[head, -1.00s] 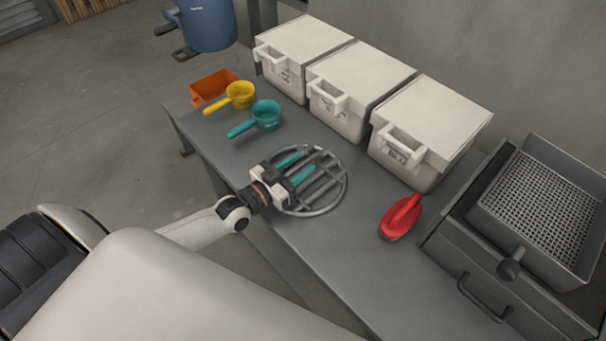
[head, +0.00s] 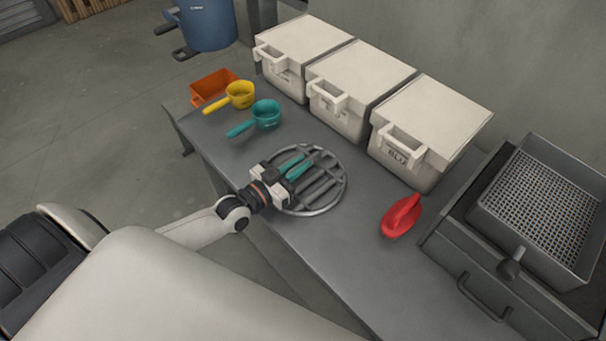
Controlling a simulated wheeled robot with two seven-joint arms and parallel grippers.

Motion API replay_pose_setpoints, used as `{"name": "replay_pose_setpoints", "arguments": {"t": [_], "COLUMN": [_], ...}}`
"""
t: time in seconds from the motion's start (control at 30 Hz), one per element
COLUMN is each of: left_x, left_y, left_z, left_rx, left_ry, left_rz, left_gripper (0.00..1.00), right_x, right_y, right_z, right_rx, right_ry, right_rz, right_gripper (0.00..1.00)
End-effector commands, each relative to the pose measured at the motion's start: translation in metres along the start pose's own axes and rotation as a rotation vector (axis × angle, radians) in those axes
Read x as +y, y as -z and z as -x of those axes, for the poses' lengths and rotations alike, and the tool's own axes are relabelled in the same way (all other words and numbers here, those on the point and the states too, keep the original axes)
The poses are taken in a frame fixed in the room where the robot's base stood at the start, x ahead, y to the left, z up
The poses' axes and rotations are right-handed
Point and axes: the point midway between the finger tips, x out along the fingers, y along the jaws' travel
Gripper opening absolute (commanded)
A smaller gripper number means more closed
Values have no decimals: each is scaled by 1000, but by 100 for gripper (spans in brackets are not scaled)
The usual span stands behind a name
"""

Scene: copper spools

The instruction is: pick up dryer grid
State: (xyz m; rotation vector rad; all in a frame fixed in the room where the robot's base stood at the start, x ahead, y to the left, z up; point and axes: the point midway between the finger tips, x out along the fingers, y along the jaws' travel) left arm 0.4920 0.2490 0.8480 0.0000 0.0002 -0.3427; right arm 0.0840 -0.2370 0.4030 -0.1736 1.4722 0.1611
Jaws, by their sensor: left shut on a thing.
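The dryer grid (head: 322,194) is a round grey metal rack with parallel bars inside a ring. It sits at the near edge of the grey table, in the middle of the head view. My left gripper (head: 298,166) reaches over the grid from the left. Its teal fingers are close together and shut on a bar of the grid. The gripper body hides the grid's left part. I cannot tell whether the grid is clear of the table top. My right gripper is not in view.
Yellow (head: 240,94) and teal (head: 265,114) scoops and an orange bin (head: 212,86) are at the table's far left. Three white lidded boxes (head: 420,118) line the back. A red brush-like object (head: 401,216) and a drawer unit with a mesh tray (head: 540,205) are to the right.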

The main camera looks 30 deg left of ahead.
Motion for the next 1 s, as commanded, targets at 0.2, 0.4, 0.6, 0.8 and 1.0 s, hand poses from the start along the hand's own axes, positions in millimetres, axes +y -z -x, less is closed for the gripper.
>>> {"name": "replay_pose_setpoints", "arguments": {"t": [0.2,0.4,0.6,0.8,1.0], "left_x": [0,0,0,0,0], "left_y": [0,0,0,-2,-11], "left_z": [0,0,0,-1,-1], "left_rx": [0,0,0,-6,-7], "left_ry": [0,0,0,0,0], "left_rz": [0,0,0,-1,0], "left_gripper": [0,0,0,0,0], "right_x": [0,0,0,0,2], "right_y": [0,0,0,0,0], "right_z": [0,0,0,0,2], "right_rx": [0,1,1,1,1], "right_ry": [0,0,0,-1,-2], "right_rz": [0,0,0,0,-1], "right_gripper": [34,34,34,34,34]}}
